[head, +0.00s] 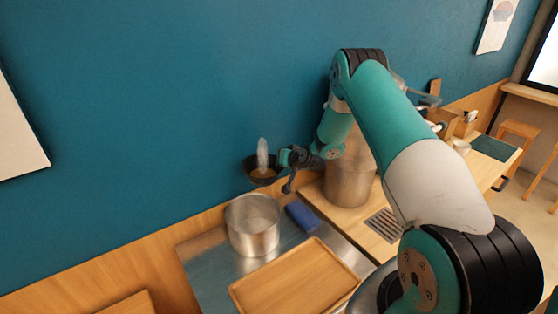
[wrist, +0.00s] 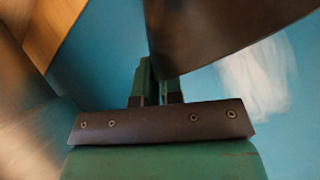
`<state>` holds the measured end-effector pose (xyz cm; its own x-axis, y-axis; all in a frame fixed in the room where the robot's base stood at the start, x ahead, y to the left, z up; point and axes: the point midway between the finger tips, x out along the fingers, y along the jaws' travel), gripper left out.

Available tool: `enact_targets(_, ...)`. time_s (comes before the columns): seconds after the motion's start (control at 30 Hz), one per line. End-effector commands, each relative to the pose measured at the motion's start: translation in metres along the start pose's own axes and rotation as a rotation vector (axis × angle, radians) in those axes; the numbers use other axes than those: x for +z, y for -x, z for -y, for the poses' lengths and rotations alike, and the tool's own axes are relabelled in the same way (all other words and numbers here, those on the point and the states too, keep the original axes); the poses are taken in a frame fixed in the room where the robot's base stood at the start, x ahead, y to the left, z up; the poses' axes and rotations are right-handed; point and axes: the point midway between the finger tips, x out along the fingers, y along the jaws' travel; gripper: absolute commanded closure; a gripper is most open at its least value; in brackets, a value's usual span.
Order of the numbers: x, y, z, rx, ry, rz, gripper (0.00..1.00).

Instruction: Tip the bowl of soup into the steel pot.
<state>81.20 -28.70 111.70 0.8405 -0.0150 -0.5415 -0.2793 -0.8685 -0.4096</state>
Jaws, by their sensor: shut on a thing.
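The dark bowl (head: 262,177) is held in the air, close to the blue wall, above and a little behind the steel pot in the head view. Brownish soup shows inside it and pale steam rises from it. My gripper (head: 285,160) is shut on the bowl's right side. In the wrist view the bowl (wrist: 205,35) fills the upper right as a dark curved side, and my gripper (wrist: 158,85) meets its edge. The open steel pot (head: 253,235) stands upright on the steel counter; its visible inside looks empty.
A tall steel pot (head: 347,185) stands right of the bowl, partly behind my arm. A blue cloth or sponge (head: 303,216) lies beside the open pot. A wooden tray (head: 295,280) lies in front. A drain grate (head: 384,224) is to the right.

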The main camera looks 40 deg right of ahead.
Motion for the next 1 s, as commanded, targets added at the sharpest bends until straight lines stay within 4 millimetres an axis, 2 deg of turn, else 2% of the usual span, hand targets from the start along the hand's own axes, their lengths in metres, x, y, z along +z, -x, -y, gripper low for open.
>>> enact_targets(0.23,0.014,-0.01,-0.007,-0.001,0.0,0.0,1.0)
enact_targets(0.87,-0.005,0.018,0.021,0.05,0.312,-0.312,1.0)
enact_targets(1.0,-0.001,0.023,0.028,0.06,0.383,-0.384,1.0)
